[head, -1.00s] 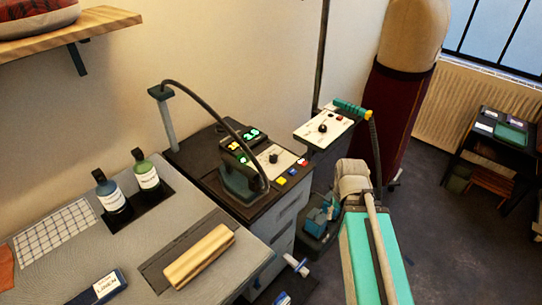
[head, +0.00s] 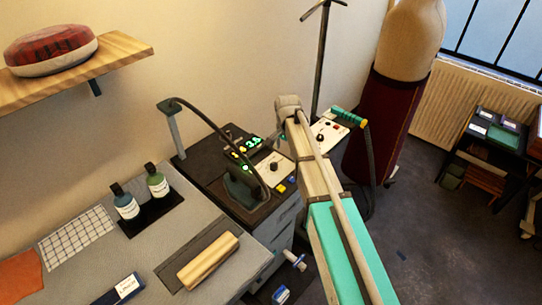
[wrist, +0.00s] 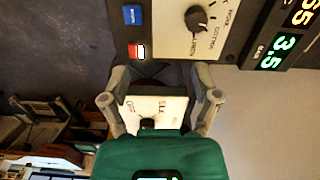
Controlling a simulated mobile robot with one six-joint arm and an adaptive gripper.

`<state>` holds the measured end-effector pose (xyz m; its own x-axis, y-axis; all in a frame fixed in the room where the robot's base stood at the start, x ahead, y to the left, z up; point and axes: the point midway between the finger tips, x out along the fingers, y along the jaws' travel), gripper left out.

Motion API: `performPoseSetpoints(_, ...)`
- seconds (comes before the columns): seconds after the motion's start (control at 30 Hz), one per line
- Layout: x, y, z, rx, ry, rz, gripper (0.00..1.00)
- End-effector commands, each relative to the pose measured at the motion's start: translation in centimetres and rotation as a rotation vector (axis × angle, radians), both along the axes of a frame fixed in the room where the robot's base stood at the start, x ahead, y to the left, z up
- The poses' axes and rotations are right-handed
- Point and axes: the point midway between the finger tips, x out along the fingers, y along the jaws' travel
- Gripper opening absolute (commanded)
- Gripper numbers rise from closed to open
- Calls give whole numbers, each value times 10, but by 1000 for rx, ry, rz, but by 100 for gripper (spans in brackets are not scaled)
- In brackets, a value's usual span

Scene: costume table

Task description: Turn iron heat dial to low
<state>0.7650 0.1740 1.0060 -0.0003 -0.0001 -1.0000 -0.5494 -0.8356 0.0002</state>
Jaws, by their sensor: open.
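The iron (head: 238,190) is dark green and stands on its dark station. The white iron panel with its dark dial (head: 272,166) is just right of it. In the wrist view this dial (wrist: 196,18) is at the top, by fabric names that include cotton; its exact setting is hard to read. My gripper (wrist: 160,105) is open and empty. Its fingers sit below the dial in the wrist view, apart from it, with a second white panel (wrist: 172,108) showing between them. In the head view my arm partly hides the gripper and that second panel (head: 325,130).
Glowing displays (wrist: 285,50) sit beside the iron panel, and a blue button (wrist: 132,15) at its other side. A hose arches over the iron from a grey post (head: 177,133). A green handle (head: 348,117) lies behind the second panel. Bottles (head: 158,182) stand left.

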Motion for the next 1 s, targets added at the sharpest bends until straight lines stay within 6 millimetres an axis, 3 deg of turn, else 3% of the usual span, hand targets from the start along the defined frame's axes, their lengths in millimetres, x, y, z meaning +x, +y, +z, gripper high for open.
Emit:
performPoseSetpoints(0.03, 16, 15, 12, 0, 0, -24, 79)
performPoseSetpoints(0.1, 24, 28, 17, 0, 0, -57, 79)
performPoseSetpoints(0.27, 32, 43, 21, 0, 0, -100, 79)
performPoseSetpoints(1.0, 32, 46, 9, 0, 0, -104, 79)
